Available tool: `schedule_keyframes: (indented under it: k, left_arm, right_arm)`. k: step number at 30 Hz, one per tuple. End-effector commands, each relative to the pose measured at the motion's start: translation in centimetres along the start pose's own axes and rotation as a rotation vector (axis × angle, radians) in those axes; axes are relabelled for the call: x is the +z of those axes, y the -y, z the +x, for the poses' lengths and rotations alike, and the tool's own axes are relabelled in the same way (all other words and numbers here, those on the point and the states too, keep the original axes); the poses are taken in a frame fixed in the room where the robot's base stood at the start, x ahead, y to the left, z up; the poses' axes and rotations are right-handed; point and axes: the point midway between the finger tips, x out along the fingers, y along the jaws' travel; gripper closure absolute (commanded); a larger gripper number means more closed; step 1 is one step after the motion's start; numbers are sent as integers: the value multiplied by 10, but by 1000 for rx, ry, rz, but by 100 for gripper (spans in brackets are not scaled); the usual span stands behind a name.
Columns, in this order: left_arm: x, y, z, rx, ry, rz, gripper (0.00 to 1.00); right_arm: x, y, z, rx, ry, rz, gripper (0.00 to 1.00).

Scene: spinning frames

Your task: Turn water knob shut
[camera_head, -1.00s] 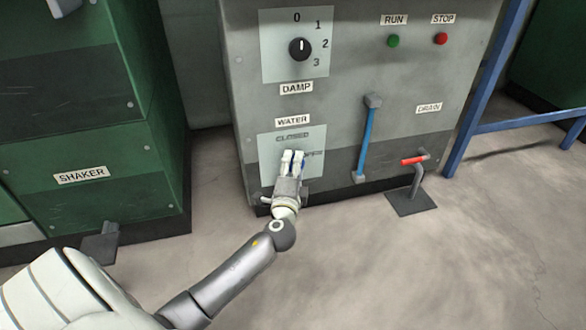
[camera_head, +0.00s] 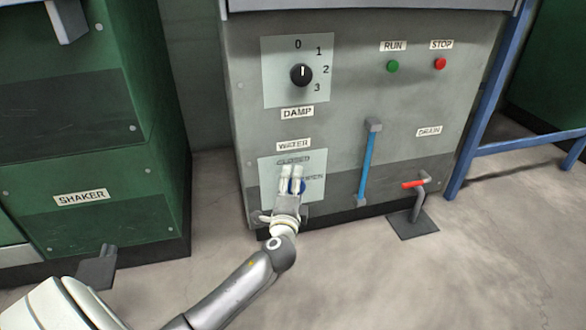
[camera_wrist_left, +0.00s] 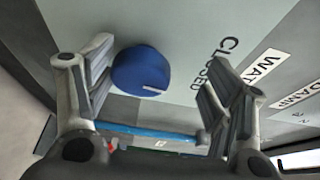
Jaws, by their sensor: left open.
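The blue water knob (camera_wrist_left: 141,72) is round with a white pointer line and sits on a pale plate (camera_head: 315,164) under the WATER label. In the wrist view it lies between my left gripper's (camera_wrist_left: 155,85) open fingers, closer to the left finger. In the head view my left gripper (camera_head: 291,180) is in front of the plate and hides most of the knob (camera_head: 300,186). I cannot tell whether a finger touches it. My right gripper is not in view.
Above is a black DAMP knob (camera_head: 301,74). To the right are a blue vertical tube (camera_head: 368,165) and a red-handled drain pipe (camera_head: 414,185). A green SHAKER cabinet (camera_head: 90,170) stands left. The floor at the right is clear.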

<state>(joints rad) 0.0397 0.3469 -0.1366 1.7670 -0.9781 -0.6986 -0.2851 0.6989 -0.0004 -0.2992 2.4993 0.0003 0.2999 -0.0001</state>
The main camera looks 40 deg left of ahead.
Motion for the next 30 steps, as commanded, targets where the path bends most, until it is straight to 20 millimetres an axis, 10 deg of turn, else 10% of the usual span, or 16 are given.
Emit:
schedule_keyframes:
  k: [6,15,22,23,30]
  left_arm:
    - [-3,58,1,-39,-9,-6,27]
    - [-1,89,1,-40,-5,-5,19]
    - [0,91,1,-40,-5,-5,19]
    - [11,36,7,67,28,37,19]
    - [9,38,-2,70,26,36,21]
  right_arm:
    - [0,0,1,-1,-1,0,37]
    - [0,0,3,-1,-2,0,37]
    - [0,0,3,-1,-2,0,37]
    - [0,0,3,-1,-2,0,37]
    - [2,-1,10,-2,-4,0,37]
